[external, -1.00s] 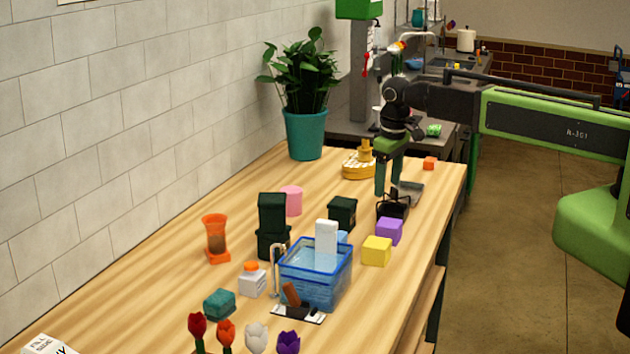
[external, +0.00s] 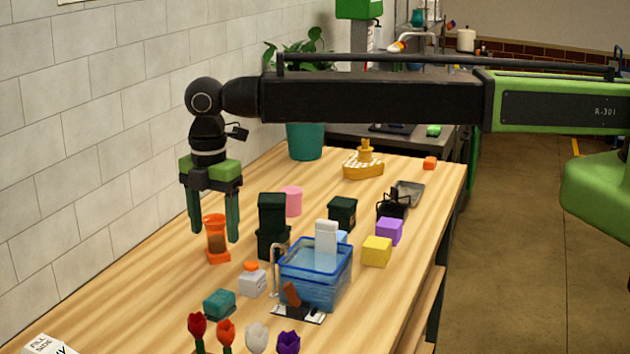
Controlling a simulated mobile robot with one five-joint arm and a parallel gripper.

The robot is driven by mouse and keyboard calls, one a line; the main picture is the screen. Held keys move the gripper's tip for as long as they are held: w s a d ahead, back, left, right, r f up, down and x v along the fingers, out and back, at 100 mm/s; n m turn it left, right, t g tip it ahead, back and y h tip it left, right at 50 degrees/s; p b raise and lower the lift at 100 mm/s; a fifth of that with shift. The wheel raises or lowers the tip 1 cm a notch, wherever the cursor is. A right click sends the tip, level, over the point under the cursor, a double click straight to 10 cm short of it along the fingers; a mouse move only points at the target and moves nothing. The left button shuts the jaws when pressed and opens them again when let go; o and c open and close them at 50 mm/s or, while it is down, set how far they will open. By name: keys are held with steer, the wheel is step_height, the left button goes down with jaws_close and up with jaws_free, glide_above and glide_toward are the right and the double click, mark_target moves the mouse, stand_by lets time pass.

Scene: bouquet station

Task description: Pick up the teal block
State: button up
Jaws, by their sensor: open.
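The teal block (external: 219,304) lies on the wooden table at the lower left, in front of the orange container. My gripper (external: 214,232) hangs pointing down from the extended arm, with its two dark green fingers apart and nothing held between them. In the picture its fingertips are above and behind the teal block, on either side of the orange container (external: 216,240). I cannot tell whether the fingers are around that container or only in line with it. The block is fully in view and clear of the gripper.
A white bottle with an orange cap (external: 252,280) stands right of the block. A blue basin (external: 316,275) and dark green boxes (external: 271,214) stand farther right. Several tulips (external: 226,333) stand in front. Bare table (external: 130,290) lies left of the block.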

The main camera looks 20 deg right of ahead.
mark_target(219, 296)
step_height(219, 296, down, 12)
steer(key=b, duration=1.2)
steer(key=shift+f, duration=0.2)
steer(key=f+b, duration=0.2)
steer(key=b, duration=0.1)
steer(key=f+b, duration=0.2)
steer(key=f, duration=0.1)
steer(key=shift+w+a+f+b, duration=0.1)
steer(key=shift+a+f+b, duration=0.1)
steer(key=shift+b, duration=0.2)
steer(key=shift+r, duration=0.2)
jaws_close()
